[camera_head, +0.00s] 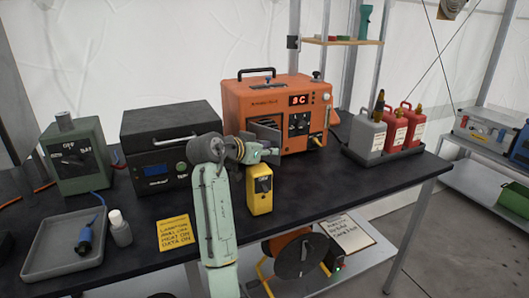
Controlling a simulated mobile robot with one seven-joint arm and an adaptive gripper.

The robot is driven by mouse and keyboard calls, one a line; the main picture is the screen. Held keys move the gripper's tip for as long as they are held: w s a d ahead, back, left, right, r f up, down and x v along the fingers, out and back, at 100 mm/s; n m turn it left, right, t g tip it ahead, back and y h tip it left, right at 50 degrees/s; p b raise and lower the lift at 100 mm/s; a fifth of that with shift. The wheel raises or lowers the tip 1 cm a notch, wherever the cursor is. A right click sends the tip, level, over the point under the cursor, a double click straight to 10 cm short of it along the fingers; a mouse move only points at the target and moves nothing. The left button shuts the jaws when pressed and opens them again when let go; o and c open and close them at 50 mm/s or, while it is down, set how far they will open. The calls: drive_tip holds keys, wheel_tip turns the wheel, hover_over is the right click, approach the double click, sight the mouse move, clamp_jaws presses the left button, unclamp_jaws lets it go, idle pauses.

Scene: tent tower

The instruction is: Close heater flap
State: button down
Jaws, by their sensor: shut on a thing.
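The orange heater (262,96) stands at the back middle of the black table, with a red lit display on its front. Its grey flap (264,131) stands out from the left part of the front, swung open. My gripper (273,150) is at the lower part of the flap and looks shut on it. The fingertips are small and partly hidden, so the exact contact is hard to see.
A yellow device (259,193) stands just below my gripper. A dark box (168,142) and a green box (76,157) stand to the left. A tray (383,152) with grey and red canisters stands right of the heater. Table space is clear right of the yellow device.

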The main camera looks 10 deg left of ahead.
drive_tip(key=c, duration=1.5)
unclamp_jaws()
drive_tip(key=shift+o, duration=0.2)
drive_tip(key=shift+s+a, duration=0.1)
drive_tip(key=v, duration=1.2)
drive_tip(key=shift+r, duration=0.15)
drive_tip(key=shift+c, duration=0.3)
